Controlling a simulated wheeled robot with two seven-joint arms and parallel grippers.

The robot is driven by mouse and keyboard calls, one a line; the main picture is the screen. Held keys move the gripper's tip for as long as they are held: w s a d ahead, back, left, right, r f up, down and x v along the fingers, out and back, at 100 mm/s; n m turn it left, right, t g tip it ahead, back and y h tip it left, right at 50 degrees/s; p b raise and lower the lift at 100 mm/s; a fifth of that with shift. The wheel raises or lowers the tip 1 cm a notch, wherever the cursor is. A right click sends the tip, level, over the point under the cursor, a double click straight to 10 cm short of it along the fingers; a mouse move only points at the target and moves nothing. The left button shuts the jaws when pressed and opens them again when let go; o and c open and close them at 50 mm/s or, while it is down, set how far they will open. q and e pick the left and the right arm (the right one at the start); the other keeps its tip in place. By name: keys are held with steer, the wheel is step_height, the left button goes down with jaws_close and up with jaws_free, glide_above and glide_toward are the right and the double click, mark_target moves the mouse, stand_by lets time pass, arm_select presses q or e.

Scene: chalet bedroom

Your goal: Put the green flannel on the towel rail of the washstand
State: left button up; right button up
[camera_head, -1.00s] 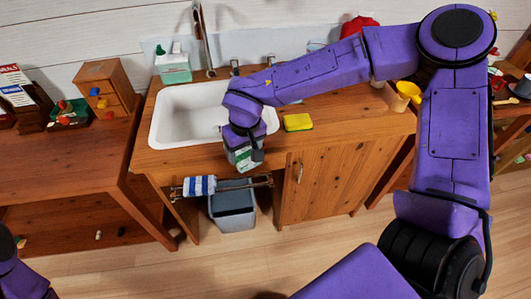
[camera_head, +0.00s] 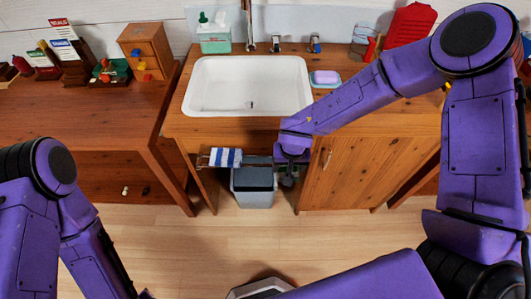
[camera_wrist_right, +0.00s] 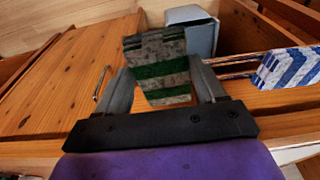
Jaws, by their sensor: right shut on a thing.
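My right gripper (camera_head: 288,176) is at the right end of the towel rail (camera_head: 258,160), at the front of the washstand (camera_head: 374,165). In the right wrist view, the right gripper (camera_wrist_right: 160,75) is shut on the green flannel (camera_wrist_right: 163,82), a folded grey-and-green striped cloth. The flannel is hidden in the head view. The towel rail (camera_wrist_right: 236,64) comes in from the right in the wrist view, beside the flannel; I cannot tell whether they touch. A blue-and-white striped cloth (camera_head: 226,158) hangs on the rail's left part. My left gripper is outside the head view.
A grey bin (camera_head: 253,187) stands on the floor below the rail. A white basin (camera_head: 248,88) is set in the washstand top, with a soap dish (camera_head: 325,79) to its right. A wooden table (camera_head: 85,120) stands at the left. The floor in front is clear.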

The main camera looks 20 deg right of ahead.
steer(key=w+a, duration=0.1)
steer(key=w, duration=0.1)
steer(key=w+a, duration=0.2)
steer(key=w+a+p, duration=0.1)
steer(key=w, duration=0.1)
steer(key=shift+w+a+r, duration=0.1)
steer(key=shift+a, duration=0.05)
steer(key=shift+f, duration=0.6)
steer(key=shift+a+f, duration=0.1)
steer(key=shift+f, duration=0.15)
steer(key=o, duration=1)
steer(key=shift+f, duration=0.15)
step_height(320, 180, up, 12)
steer(key=s, duration=0.2)
steer(key=shift+a, duration=0.15)
